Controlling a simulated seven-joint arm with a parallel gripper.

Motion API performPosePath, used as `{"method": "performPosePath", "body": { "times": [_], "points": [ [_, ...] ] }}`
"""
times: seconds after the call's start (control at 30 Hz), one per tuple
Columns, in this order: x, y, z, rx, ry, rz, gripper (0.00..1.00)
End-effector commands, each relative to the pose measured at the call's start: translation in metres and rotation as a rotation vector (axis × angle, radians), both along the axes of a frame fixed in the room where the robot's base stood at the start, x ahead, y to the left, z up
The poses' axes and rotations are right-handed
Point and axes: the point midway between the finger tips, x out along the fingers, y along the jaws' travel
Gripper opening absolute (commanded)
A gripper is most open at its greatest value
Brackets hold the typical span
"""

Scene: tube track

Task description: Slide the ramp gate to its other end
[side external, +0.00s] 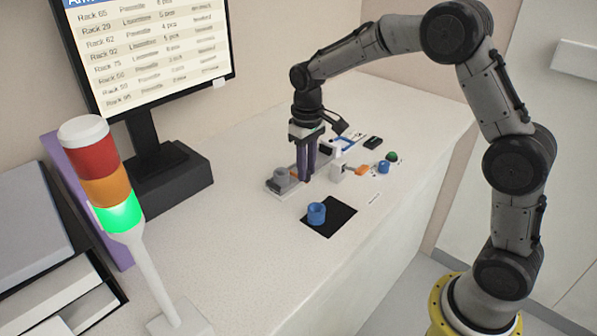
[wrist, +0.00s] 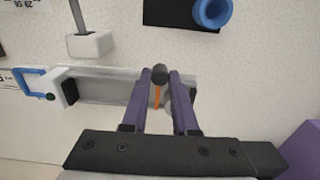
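The grey ramp track (wrist: 110,88) runs across the wrist view, with a dark end piece at its left. My gripper (wrist: 164,74) is over the track's right part. Its two purple fingers stand apart, with a dark round knob (wrist: 160,73) and a thin orange strip (wrist: 156,97) between their tips. The knob seems to belong to the gate; I cannot tell whether it touches a finger. In the side view my gripper (side external: 307,177) points down at the track (side external: 281,188), beside a grey cylinder (side external: 281,175). The fingers hide part of the track there.
A blue cup (side external: 316,214) stands on a black mat (side external: 335,220) in front of the track. A white block (side external: 338,171), orange piece (side external: 367,171), blue cylinder (side external: 383,168) and green ball (side external: 391,156) are to the right.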

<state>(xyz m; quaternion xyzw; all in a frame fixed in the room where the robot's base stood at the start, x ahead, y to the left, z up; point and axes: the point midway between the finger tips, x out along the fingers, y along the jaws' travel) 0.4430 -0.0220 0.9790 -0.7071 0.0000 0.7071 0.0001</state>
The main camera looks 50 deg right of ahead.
Motion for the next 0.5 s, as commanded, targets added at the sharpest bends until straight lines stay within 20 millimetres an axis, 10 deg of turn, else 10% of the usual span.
{"method": "performPosePath", "body": {
  "times": [0.5],
  "points": [
    [-0.017,0.000,0.001,0.000,0.001,0.000,0.00]
  ]
}}
